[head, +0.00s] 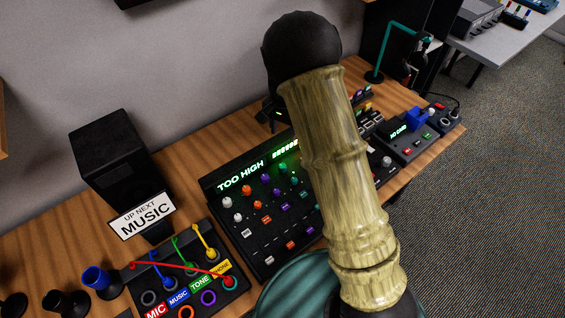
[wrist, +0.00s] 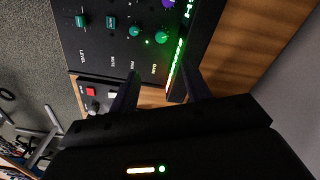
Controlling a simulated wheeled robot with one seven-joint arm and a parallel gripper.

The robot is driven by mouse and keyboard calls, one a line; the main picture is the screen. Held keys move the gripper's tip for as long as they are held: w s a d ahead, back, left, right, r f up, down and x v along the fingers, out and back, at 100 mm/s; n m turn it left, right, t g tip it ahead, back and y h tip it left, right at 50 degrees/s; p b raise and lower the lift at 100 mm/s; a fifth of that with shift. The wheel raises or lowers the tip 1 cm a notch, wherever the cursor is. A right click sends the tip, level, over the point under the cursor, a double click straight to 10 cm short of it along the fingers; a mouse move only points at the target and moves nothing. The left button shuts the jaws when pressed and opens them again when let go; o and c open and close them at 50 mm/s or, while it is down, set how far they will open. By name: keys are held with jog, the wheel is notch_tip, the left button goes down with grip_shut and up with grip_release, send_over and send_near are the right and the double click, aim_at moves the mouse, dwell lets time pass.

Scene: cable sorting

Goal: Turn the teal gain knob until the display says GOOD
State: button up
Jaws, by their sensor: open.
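The teal gain knob (wrist: 161,38) is in the wrist view, in the row labelled GAIN on the black mixer (wrist: 100,42). A second teal knob (wrist: 134,31) sits beside it in the PAN row. My gripper (wrist: 162,72) is open and empty. Its fingers are below the gain knob in the picture and appear apart from it. In the head view the mixer's display (head: 241,177) reads TOO HIGH, with a lit bar beside it. The gain knob also shows there (head: 283,167), left of my arm.
A patch box (head: 205,262) with coloured cables stands left of the mixer. Behind it are a black speaker (head: 118,155) and a sign (head: 142,216) reading UP NEXT MUSIC. The desk (head: 60,250) is wooden.

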aim_at(282, 166)
jog(key=shift+w+a+f, duration=0.1)
jog(key=shift+w, duration=0.05)
jog(key=shift+f, duration=0.1)
notch_tip(282, 166, down, 17)
jog(key=p, duration=0.2)
jog(key=shift+f+p, duration=0.1)
jog(key=shift+p, duration=0.25)
dwell(0.3)
jog(key=c, duration=1)
